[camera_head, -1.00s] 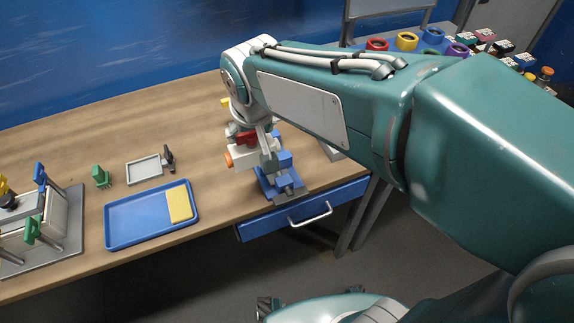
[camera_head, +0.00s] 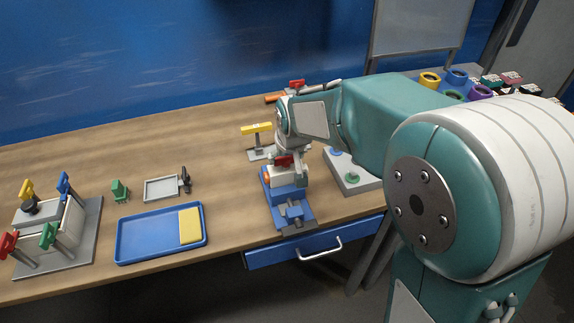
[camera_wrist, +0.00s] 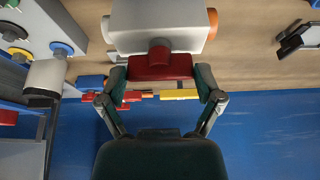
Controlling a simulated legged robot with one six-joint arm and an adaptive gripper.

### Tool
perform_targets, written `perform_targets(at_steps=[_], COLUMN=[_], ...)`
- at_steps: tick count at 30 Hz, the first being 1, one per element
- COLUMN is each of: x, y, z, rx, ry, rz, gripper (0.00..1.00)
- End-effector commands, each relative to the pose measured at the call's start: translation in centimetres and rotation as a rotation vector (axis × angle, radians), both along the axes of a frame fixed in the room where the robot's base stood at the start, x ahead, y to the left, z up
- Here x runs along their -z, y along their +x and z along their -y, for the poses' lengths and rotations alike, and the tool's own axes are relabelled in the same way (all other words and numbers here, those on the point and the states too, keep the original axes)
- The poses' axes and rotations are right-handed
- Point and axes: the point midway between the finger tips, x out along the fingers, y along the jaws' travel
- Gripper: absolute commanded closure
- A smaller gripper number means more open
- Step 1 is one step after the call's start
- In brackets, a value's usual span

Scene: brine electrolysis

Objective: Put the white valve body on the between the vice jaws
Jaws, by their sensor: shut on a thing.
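The white valve body (camera_wrist: 160,27) has a red handle (camera_wrist: 160,66) on top and an orange end cap (camera_wrist: 212,23). My gripper (camera_wrist: 160,80) is shut on the red handle in the wrist view, one finger at each side. In the head view my gripper (camera_head: 286,156) points down, with the valve body (camera_head: 284,178) beneath it. The valve body is over the back part of the blue vice (camera_head: 296,216), which is on the bench near its front edge. The jaws are partly hidden, and I cannot tell whether the valve body touches them.
A yellow-handled stand (camera_head: 257,129) is behind the vice. A grey plate (camera_head: 352,178) with coloured knobs is to its right. A blue tray (camera_head: 150,240) with a yellow block, a small grey tray (camera_head: 162,188) and a valve rack (camera_head: 75,250) are to the left.

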Motion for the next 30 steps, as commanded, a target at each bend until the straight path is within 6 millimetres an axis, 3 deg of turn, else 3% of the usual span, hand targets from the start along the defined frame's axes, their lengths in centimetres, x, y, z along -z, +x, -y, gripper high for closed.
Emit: perform_targets(at_steps=[5,11,21,22,23,30], x=[1.1,3.8,4.2,4.3,4.2,4.2], y=[0.8,0.8,0.8,0.8,0.8,0.8], z=[0.0,0.3,0.1,0.1,0.1,0.1], rx=[-0.001,-0.001,-0.001,-0.001,-0.001,-0.001], ry=[-0.001,0.001,0.001,0.001,0.001,0.000], rz=[0.000,0.000,0.002,0.001,0.001,0.001], gripper=[0.76,0.76,0.76,0.07,0.00,0.00])
